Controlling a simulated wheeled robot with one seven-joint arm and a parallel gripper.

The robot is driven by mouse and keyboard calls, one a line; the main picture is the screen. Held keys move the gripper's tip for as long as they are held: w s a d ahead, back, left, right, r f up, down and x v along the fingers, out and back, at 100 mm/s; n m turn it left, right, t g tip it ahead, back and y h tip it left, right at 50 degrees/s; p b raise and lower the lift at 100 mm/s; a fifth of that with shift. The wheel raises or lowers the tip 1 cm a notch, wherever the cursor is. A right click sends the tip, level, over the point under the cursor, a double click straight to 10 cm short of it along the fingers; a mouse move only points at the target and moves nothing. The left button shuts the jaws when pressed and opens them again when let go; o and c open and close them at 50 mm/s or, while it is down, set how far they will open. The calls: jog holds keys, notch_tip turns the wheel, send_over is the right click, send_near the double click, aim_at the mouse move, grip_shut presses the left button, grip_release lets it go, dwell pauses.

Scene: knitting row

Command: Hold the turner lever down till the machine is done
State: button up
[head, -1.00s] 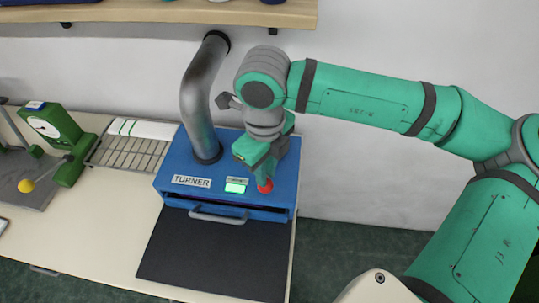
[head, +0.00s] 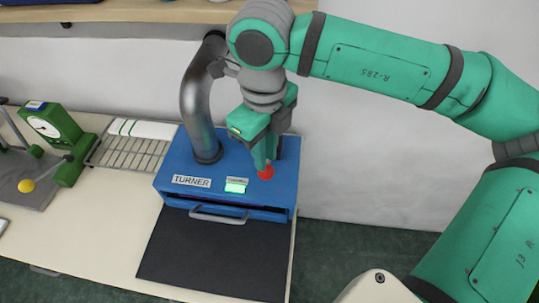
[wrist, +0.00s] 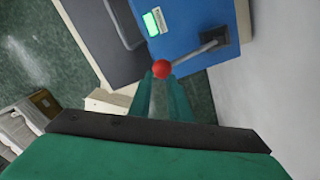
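The blue turner machine (head: 175,172) stands on the bench, with a white "TURNER" label and a lit green display (head: 235,187). Its lever ends in a red ball knob (head: 266,172). In the wrist view the knob (wrist: 161,69) sits at the end of a grey shaft (wrist: 200,50) that comes from a dark mount. My gripper (head: 262,160) points down at the knob. In the wrist view its two green fingers (wrist: 160,80) have a gap between them, and the knob is right at their tips. I cannot tell whether they touch it.
A front drawer with a grey handle (head: 218,217) is slightly out above a dark mat (head: 205,255). A wire rack (head: 128,153) and a green dial scale (head: 55,135) stand left. A shelf (head: 150,12) hangs above.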

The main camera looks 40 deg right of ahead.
jog(key=shift+r, duration=2.5)
jog(key=shift+a, duration=0.1)
